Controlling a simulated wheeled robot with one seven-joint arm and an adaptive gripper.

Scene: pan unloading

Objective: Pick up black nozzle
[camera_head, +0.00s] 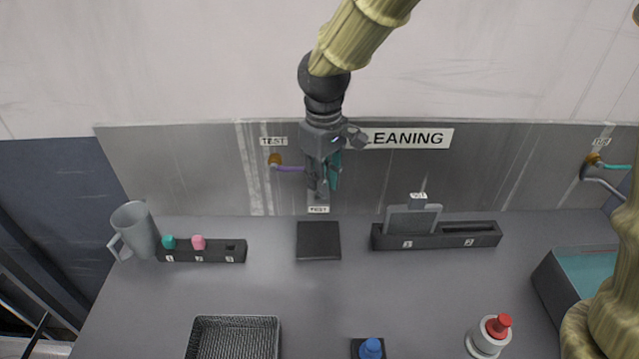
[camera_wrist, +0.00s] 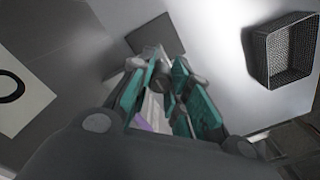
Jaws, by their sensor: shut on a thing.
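My gripper (camera_head: 323,186) is near the grey back wall, pointing down above a black square pad (camera_head: 318,242). In the wrist view my gripper (camera_wrist: 165,72) has its teal-padded fingers shut on a small dark thing (camera_wrist: 162,84), which I take to be the black nozzle. A purple hose (camera_head: 289,168) runs from an orange wall fitting (camera_head: 274,159) to the gripper. Part of the purple hose (camera_wrist: 143,123) also shows between the fingers. In the head view the fingers mostly hide the nozzle.
A numbered block (camera_head: 203,251) with teal and pink pieces and a grey jug (camera_head: 136,230) stand left. A two-slot holder (camera_head: 436,237) stands right of the pad. A mesh basket (camera_head: 234,319), a blue-topped piece (camera_head: 371,348) and a red-topped container (camera_head: 491,335) are in front.

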